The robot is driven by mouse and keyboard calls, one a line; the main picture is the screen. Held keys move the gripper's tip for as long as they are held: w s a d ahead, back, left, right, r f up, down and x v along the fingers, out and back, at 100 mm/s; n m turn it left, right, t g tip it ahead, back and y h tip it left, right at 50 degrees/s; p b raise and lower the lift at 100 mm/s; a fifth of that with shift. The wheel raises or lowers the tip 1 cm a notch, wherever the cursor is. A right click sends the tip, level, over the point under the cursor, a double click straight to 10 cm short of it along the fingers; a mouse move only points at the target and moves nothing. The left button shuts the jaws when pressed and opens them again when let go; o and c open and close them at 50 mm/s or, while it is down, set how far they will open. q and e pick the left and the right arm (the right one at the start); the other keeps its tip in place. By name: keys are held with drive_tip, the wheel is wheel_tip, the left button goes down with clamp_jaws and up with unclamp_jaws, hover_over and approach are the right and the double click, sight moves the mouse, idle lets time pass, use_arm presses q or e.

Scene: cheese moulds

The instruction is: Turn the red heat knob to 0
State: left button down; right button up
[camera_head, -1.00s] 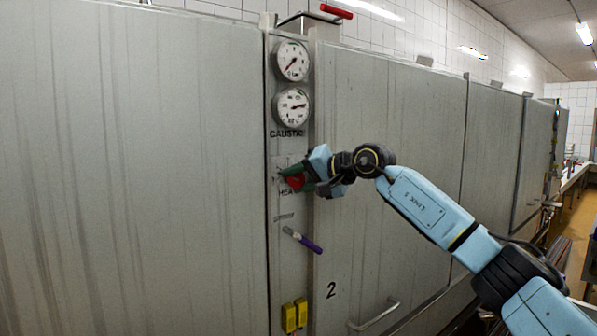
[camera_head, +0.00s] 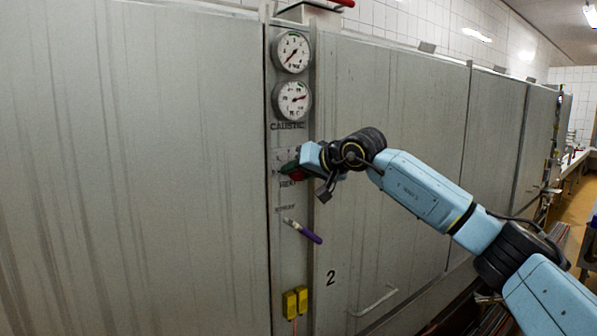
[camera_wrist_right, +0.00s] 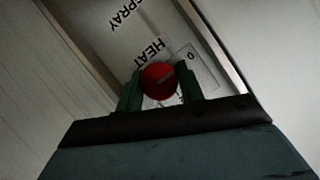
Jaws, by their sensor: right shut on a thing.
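The red heat knob (camera_wrist_right: 159,80) sits on the narrow panel beside the label HEAT, with a small plate marked 0 (camera_wrist_right: 191,56) next to it. In the right wrist view, the two green fingers of my right gripper (camera_wrist_right: 159,92) are on either side of the knob, shut on it. A short grey mark shows on the knob's face. In the head view the knob (camera_head: 297,174) is mostly hidden by my right gripper (camera_head: 293,168). My left gripper is not in view.
Two round gauges (camera_head: 292,52) are above the knob on the panel (camera_head: 284,255). A purple-handled lever (camera_head: 303,231) marked SPRAY and yellow switches (camera_head: 295,303) are below. Large grey doors flank the panel; the right one has a handle (camera_head: 374,300).

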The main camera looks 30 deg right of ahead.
drive_tip(key=o, duration=1)
drive_tip(key=b+v, duration=0.3)
drive_tip(key=v, duration=1)
drive_tip(key=shift+s, duration=0.25)
